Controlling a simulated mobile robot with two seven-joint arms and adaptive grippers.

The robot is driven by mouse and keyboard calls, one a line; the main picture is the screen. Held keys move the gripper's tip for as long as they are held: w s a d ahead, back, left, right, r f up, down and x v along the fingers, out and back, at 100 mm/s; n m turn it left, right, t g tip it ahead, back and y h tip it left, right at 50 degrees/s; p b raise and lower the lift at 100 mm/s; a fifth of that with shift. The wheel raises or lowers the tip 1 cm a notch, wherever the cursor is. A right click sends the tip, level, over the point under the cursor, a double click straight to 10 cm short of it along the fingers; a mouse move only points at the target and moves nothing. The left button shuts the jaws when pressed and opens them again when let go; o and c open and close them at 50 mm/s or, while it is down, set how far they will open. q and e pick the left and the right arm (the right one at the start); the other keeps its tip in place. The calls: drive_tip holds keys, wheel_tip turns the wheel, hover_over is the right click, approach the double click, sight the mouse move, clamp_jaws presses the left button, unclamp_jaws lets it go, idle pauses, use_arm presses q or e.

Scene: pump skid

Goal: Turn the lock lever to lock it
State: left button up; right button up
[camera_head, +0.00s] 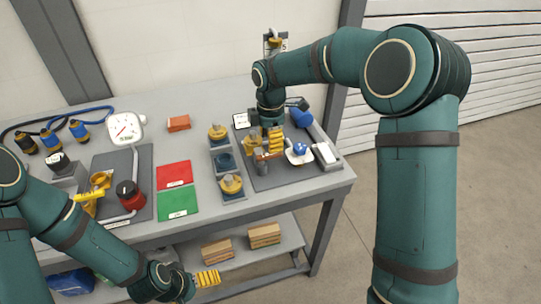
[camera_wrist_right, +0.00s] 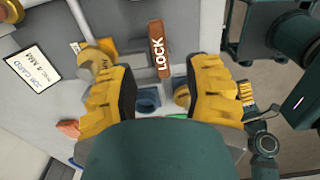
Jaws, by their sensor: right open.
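The lock lever is a brown-orange bar marked LOCK (camera_wrist_right: 158,46). In the right wrist view it stands near upright in the picture, its lower end in line with the gap between my right fingers. In the head view part of it (camera_head: 269,155) shows below the yellow fingers, above a grey cylindrical body. My right gripper (camera_wrist_right: 162,85) is open, with visible gaps on both sides of the lever; it also shows in the head view (camera_head: 264,141). My left gripper (camera_head: 207,279) hangs in front of the bench, away from the lever; its jaw opening is unclear.
A job card (camera_wrist_right: 33,60) lies beside the lever station. A blue part (camera_head: 301,117) and a white block (camera_head: 327,155) stand to the right. Grey holders with yellow knobs (camera_head: 231,184), a red mat (camera_head: 174,174) and a green mat (camera_head: 178,203) lie to the left.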

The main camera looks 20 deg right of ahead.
sight(269, 158)
drive_tip(key=shift+f+b, duration=0.45)
drive_tip(key=shift+f, duration=2.25)
clamp_jaws()
